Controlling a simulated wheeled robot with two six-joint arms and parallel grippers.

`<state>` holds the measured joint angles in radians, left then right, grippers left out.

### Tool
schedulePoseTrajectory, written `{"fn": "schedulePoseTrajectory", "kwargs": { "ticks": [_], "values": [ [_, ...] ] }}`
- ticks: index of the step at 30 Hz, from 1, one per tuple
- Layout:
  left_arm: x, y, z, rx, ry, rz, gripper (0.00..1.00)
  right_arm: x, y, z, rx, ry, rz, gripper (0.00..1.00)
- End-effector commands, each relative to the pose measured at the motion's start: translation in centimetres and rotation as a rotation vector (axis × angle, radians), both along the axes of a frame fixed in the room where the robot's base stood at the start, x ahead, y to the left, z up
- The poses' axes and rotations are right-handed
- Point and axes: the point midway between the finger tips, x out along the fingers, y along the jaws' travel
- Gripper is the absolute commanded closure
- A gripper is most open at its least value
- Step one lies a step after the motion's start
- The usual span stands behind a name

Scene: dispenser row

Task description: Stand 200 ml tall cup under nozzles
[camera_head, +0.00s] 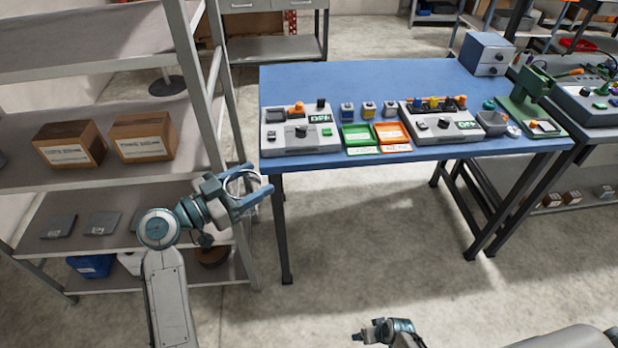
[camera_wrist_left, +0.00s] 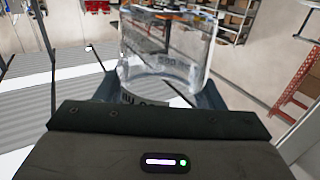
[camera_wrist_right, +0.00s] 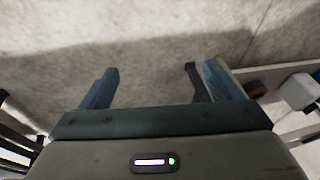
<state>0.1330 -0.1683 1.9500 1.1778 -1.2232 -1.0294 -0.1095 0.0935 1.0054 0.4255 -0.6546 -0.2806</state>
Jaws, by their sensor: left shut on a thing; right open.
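My left gripper (camera_head: 258,183) is shut on a clear cup (camera_wrist_left: 165,50), which fills the space between its fingers in the left wrist view. Printed marks show on the cup's wall, too blurred to read surely. In the head view the cup is mostly hidden by the fingers, held in the air between the shelf rack and the blue table. My right gripper (camera_wrist_right: 160,75) is open and empty over bare floor, and it shows low in the head view (camera_head: 366,334). I cannot make out any dispenser nozzles in these views.
A grey shelf rack with two cardboard boxes (camera_head: 143,137) stands close on the left, its post near my left gripper. The blue table (camera_head: 370,82) carries grey devices (camera_head: 297,128), small green and orange trays (camera_head: 391,134) and a drawer box (camera_head: 487,54). Floor before it is clear.

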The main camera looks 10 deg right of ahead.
Motion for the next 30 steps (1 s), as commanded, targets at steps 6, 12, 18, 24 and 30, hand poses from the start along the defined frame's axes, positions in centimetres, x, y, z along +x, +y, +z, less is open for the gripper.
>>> {"fn": "schedulePoseTrajectory", "kwargs": {
  "ticks": [6, 12, 18, 24, 30],
  "values": [
    [0.0, 0.0, 0.0, 0.000, 0.000, 0.000, 0.59, 9.9, 3.3, 8.6, 0.152, -0.117, 0.089, 0.15],
    [0.0, 0.0, 0.0, 0.000, 0.000, 0.001, 0.59, 16.6, 6.7, 17.9, 0.293, -0.240, 0.225, 0.15],
    [0.0, 0.0, 0.0, 0.000, 0.000, 0.001, 0.59, 20.9, 10.1, 28.6, 0.420, -0.385, 0.413, 0.15],
    [0.0, 0.0, 0.0, 0.000, 0.000, 0.001, 0.59, 22.3, 13.1, 40.0, 0.523, -0.553, 0.660, 0.15],
    [0.0, 0.0, 0.0, 0.000, 0.000, 0.001, 0.59, 20.7, 15.5, 50.7, 0.589, -0.728, 0.947, 0.15]
  ]
}}
